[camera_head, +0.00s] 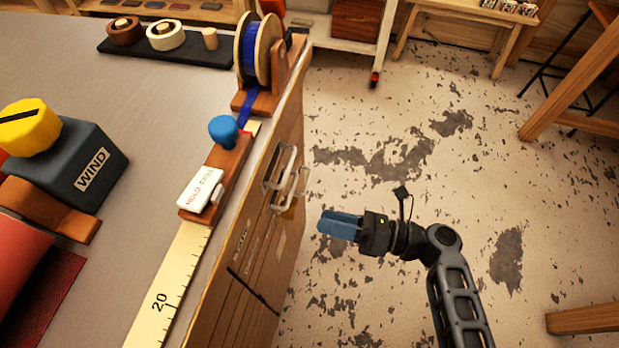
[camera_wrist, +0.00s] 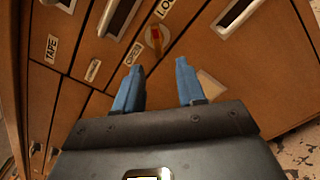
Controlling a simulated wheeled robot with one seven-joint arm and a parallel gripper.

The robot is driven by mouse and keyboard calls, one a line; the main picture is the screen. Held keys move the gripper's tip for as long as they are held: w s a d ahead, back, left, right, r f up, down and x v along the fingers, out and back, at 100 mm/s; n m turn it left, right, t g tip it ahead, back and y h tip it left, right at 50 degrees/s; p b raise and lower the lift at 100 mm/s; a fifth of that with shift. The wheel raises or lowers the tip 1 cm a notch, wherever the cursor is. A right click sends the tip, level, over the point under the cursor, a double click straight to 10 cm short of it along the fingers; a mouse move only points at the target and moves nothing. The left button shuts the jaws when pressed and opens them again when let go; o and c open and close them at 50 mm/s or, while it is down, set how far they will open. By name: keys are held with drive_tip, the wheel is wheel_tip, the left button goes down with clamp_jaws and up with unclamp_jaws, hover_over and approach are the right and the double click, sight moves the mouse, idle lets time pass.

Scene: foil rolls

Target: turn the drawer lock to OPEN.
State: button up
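The pointer's exact direction is too small to tell. My gripper (camera_wrist: 160,64) has two blue fingers spread apart with nothing between them. The lock shows just beyond the gap, apart from the fingertips. In the head view my gripper (camera_head: 338,224) hangs right of the cabinet front, over the floor.
Metal drawer handles (camera_head: 280,170) stick out from the cabinet near my gripper. A TAPE label (camera_wrist: 52,49) is on a drawer to the left. The worktop (camera_head: 165,120) carries a blue roll (camera_head: 247,52) and a WIND box (camera_head: 82,168).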

drive_tip(key=x, duration=0.7)
drive_tip(key=shift+w+a+r, duration=0.3)
drive_tip(key=shift+w+r, duration=0.1)
clamp_jaws()
